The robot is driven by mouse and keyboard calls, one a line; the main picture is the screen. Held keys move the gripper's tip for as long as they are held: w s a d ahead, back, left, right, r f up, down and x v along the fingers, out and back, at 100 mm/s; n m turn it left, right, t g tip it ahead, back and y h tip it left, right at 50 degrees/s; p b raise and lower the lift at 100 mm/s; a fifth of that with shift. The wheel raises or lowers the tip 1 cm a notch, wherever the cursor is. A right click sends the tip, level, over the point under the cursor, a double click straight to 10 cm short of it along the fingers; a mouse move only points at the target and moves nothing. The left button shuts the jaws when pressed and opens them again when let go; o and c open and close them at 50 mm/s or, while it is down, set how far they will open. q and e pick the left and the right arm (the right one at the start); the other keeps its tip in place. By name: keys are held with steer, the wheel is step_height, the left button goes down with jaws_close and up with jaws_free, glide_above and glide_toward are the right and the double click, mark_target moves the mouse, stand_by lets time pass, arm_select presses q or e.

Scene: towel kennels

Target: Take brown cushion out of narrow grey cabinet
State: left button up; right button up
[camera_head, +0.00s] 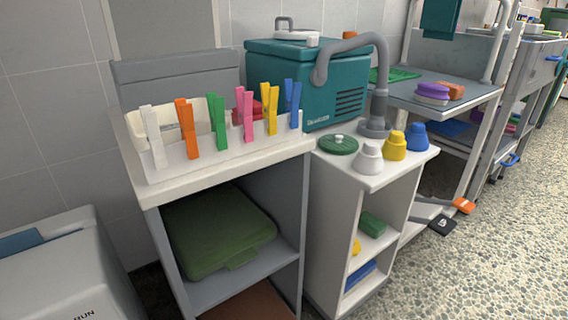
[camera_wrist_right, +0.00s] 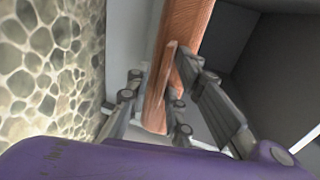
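The narrow grey cabinet (camera_head: 301,240) stands in the middle of the head view, with a white top and an open front. A green cushion (camera_head: 222,230) lies on its upper shelf. The brown cushion (camera_head: 249,303) lies in the compartment below, mostly cut off by the frame's lower edge. In the right wrist view the brown cushion (camera_wrist_right: 185,28) shows edge-on with a small tab (camera_wrist_right: 172,72). My right gripper (camera_wrist_right: 170,85) has its fingers apart on either side of the cushion's tab and edge; I see a gap at the left finger. My left gripper is not in view.
Clothes pegs stand in a white box (camera_head: 215,157) on the cabinet top, beside a teal machine (camera_head: 330,95). A white shelf unit (camera_head: 325,230) adjoins at right. A grey-white bin (camera_head: 65,275) stands at left. Pebbled floor (camera_head: 480,245) is open at right.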

jaws_close()
steer(key=shift+s, duration=0.1)
steer(key=shift+d, duration=0.1)
steer(key=shift+r+p, duration=0.3)
steer(key=shift+p, duration=0.1)
